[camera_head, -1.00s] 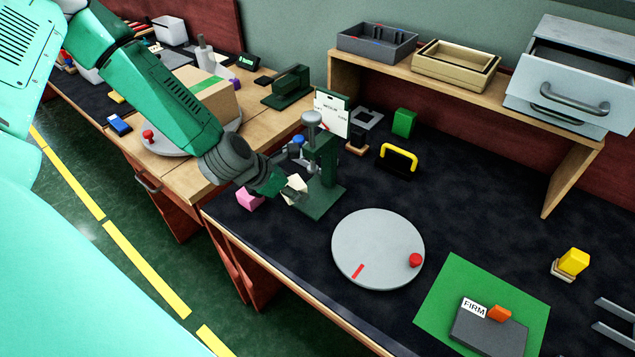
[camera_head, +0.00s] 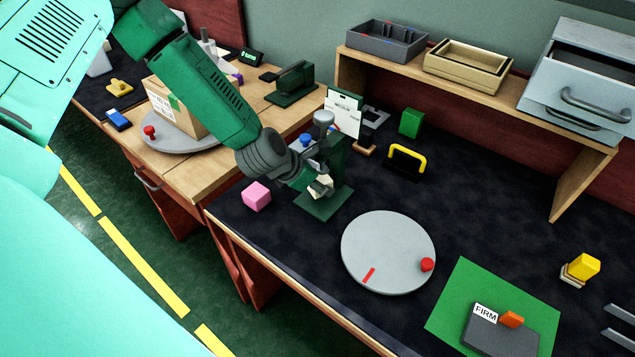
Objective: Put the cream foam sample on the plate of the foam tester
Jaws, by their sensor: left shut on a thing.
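My left gripper (camera_head: 318,184) is shut on the cream foam sample (camera_head: 322,186), in the middle of the head view. The sample is small and partly hidden by the fingers. The foam tester (camera_head: 323,120) is a dark green stand with a grey round knob on top and a card behind it. Its green base plate (camera_head: 322,207) shows below the gripper. The gripper holds the sample at the tester's front, over the plate; I cannot tell whether the sample touches it. My right gripper is not in view.
A pink block (camera_head: 257,196) lies left of the tester. A grey turntable (camera_head: 388,252) with a red knob lies to the right. A yellow-handled tool (camera_head: 406,160) and a green block (camera_head: 411,122) stand behind. A green mat (camera_head: 447,322) bears a box marked FIRM.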

